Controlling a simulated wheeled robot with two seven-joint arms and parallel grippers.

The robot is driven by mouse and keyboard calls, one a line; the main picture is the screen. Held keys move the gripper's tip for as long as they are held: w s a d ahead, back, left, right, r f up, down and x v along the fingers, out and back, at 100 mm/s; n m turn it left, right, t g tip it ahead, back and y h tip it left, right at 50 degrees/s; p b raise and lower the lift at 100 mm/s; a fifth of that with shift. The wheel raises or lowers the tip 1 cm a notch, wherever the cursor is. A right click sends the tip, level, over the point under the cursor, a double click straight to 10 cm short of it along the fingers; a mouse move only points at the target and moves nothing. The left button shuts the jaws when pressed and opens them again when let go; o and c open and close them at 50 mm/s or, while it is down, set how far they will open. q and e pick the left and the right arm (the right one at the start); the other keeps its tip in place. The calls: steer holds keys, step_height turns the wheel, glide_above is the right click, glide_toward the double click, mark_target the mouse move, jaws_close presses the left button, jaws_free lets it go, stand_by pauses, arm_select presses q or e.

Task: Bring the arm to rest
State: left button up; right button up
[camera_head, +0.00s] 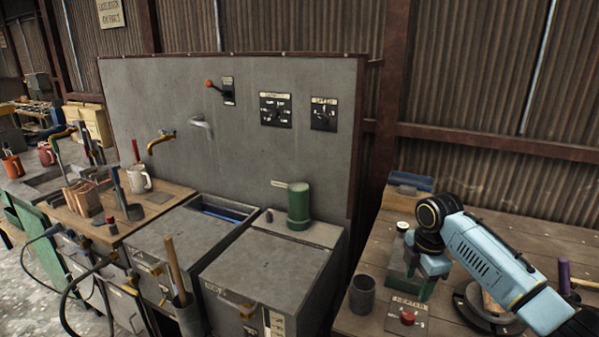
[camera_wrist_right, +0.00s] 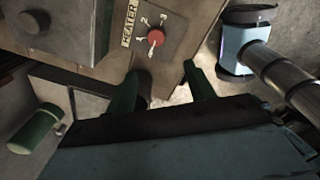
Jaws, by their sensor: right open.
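My right arm reaches in from the right in the head view. Its blue and black wrist is bent down over the wooden bench (camera_head: 470,235). The right gripper (camera_wrist_right: 163,88) shows in the wrist view with two dark green fingers spread apart and nothing between them. A heater panel with a red knob (camera_head: 408,317) sits just in front of the gripper on the bench; the knob also shows in the wrist view (camera_wrist_right: 155,37), beyond the fingertips. I cannot tell whether the fingers touch anything. My left gripper is not in view.
A dark cup (camera_head: 362,295) stands left of the gripper. A round dark base (camera_head: 488,308) lies under the forearm, near a purple-headed hammer (camera_head: 564,275). A green cylinder (camera_head: 299,206) stands on the grey cabinet. A grey panel (camera_head: 240,150) with switches rises behind.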

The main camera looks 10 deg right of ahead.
steer(key=s+a+f+m+t+y, duration=0.1)
steer(key=s+a+f+m, duration=0.2)
steer(key=s+a+f, duration=0.4)
steer(key=s+a+f+m, duration=0.3)
steer(key=s+a+f, duration=0.25)
steer(key=s, duration=0.35)
steer(key=s+d+r+m+t, duration=0.1)
steer(key=s+r+m, duration=0.1)
steer(key=s+m, duration=0.5)
steer(key=s+r+m+t, duration=0.15)
steer(key=s+m, duration=0.25)
steer(key=s, duration=0.7)
step_height(320, 180, down, 29)
steer(key=s+g+b, duration=0.1)
steer(key=g+b, duration=0.1)
steer(key=b, duration=0.3)
steer(key=s+d+f+n+g+h+b, duration=0.1)
steer(key=s+d+f+b, duration=0.2)
steer(key=s+f, duration=1.3)
step_height(320, 180, down, 3)
steer(key=shift+s+r, duration=0.15)
steer(key=shift+s, duration=0.05)
steer(key=shift+d, duration=0.1)
